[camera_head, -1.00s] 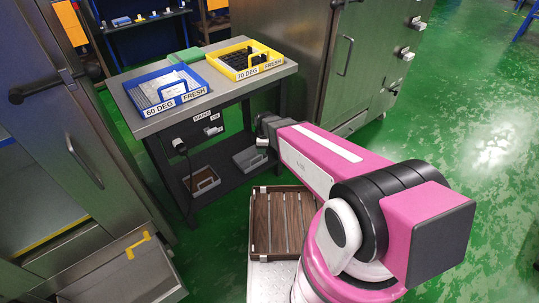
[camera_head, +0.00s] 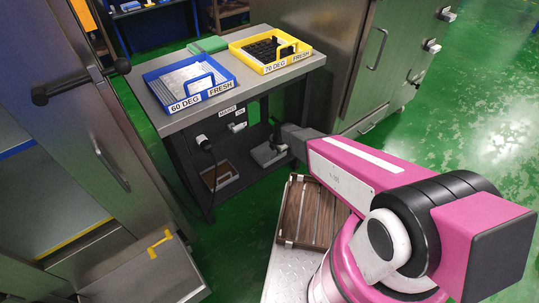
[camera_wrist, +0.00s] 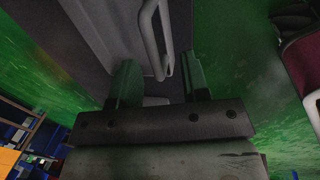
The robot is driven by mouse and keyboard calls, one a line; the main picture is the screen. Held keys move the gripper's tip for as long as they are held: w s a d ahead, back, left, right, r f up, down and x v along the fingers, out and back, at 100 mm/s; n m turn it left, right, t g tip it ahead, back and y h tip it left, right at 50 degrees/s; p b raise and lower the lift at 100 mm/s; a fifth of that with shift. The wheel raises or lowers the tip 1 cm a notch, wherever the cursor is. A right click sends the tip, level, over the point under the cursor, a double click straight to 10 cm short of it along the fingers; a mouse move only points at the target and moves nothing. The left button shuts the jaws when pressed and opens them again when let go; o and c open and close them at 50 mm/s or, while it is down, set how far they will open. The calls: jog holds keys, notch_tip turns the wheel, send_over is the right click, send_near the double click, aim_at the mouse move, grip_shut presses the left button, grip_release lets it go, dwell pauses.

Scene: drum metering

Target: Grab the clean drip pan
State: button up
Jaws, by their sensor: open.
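Two drip pans sit on the lower shelf of the bench. The right one is plain grey and looks clean (camera_head: 264,157); the left one has a brownish inside (camera_head: 219,177). My gripper (camera_wrist: 160,80) is open and empty, its two green-grey fingers apart. In the head view it reaches under the bench top beside the grey pan, and the arm partly hides that pan. In the wrist view a grey bar handle (camera_wrist: 152,35) stands ahead of and between the fingers, in front of a grey surface. I see no contact between handle and fingers.
The bench top (camera_head: 235,80) overhangs the shelf and holds a blue tray (camera_head: 228,90) and a yellow tray (camera_head: 312,58). Switches and plugs (camera_head: 236,127) are on the bench's back panel. Steel cabinets flank the bench.

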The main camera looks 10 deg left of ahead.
jog(key=shift+w+a+f, duration=0.2)
jog(key=shift+f, duration=0.7)
jog(key=shift+w+a+f, duration=0.2)
jog(key=shift+a+f, duration=0.05)
jog(key=shift+f, duration=0.6)
jog(key=shift+w+a+f, duration=0.2)
jog(key=shift+f, duration=0.7)
jog(key=shift+c, duration=0.2)
grip_shut()
